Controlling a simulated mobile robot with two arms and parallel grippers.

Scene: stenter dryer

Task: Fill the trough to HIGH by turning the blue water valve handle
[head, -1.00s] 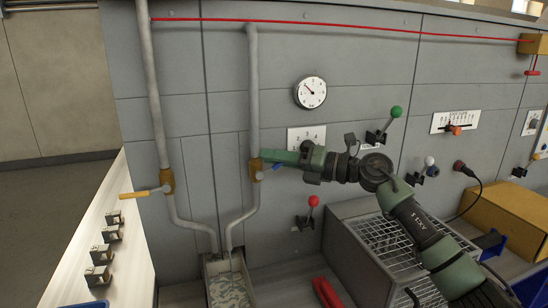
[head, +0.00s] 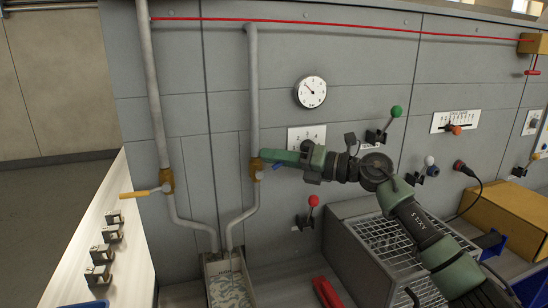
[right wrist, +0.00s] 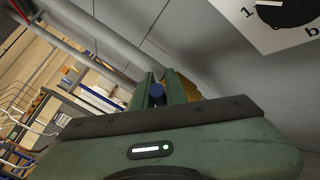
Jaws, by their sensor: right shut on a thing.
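The blue water valve handle (head: 277,166) shows as a small blue piece beside the brass valve body (head: 257,168) on the right-hand pipe. My right gripper (head: 268,155) is at this valve. In the right wrist view its green fingers (right wrist: 159,92) are closed around the blue handle (right wrist: 156,91), which is seen end-on. Most of the handle is hidden by the gripper. The trough (head: 206,268) stands below the two pipe outlets, with a pale, rippled surface inside. My left gripper is not in view.
A yellow valve handle (head: 134,194) sticks out left from the other pipe. A round gauge (head: 311,92) is above my right gripper. A red-knobbed lever (head: 312,202), a green-knobbed lever (head: 396,112) and a wire-topped grey box (head: 345,250) are close to my right arm.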

